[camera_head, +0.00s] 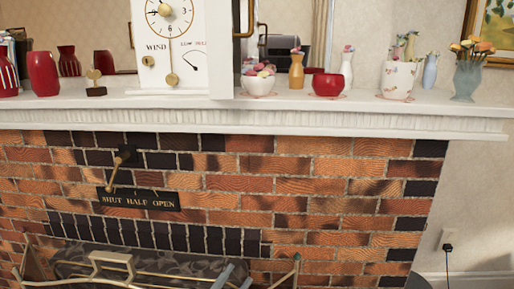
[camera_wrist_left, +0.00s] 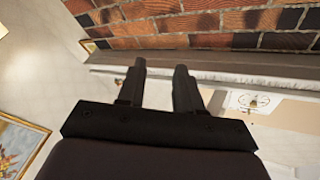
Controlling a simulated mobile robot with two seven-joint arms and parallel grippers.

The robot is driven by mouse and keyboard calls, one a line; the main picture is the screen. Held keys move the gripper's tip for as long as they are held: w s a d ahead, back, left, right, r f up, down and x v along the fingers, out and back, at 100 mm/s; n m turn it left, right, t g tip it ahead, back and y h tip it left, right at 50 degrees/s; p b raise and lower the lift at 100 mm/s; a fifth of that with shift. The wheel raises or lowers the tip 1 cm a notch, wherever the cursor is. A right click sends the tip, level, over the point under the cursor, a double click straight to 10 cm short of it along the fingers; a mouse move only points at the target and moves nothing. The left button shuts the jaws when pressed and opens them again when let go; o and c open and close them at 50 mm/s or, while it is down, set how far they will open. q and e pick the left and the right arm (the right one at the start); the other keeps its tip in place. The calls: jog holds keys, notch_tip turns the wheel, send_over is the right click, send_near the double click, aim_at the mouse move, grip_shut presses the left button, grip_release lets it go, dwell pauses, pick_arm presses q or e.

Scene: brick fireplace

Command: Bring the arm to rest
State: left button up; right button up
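My left gripper (camera_wrist_left: 159,64) shows in the left wrist view as two black fingers, parallel and apart, with nothing between them. They point toward the mantel shelf and the brick wall. In the head view, two grey-blue tips at the bottom edge look like the same gripper (camera_head: 234,276), pointing up in front of the fireplace. The rest of that arm is out of the picture. My right gripper is in neither view.
A brass lever (camera_head: 121,166) sticks out from the bricks above a black plate (camera_head: 138,198) reading SHUT HALF OPEN. The white mantel shelf (camera_head: 330,119) bears a white clock (camera_head: 170,50), vases and bowls. A brass-framed basket (camera_head: 112,262) is below. A black cord hangs at right.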

pick_arm(q)
jog(key=s+a+f+n+g+y, duration=0.3)
jog(key=s+a+f+n+y, duration=0.1)
jog(key=s+a+f, duration=0.4)
jog(key=s+a+f+n+g+y, duration=0.4)
jog(key=s+a+f, duration=0.3)
jog(key=s+f, duration=0.5)
notch_tip(320, 180, down, 2)
jog(key=shift+a+f+n+p, duration=0.1)
jog(key=shift+a+n+p, duration=0.3)
jog(key=shift+n, duration=0.3)
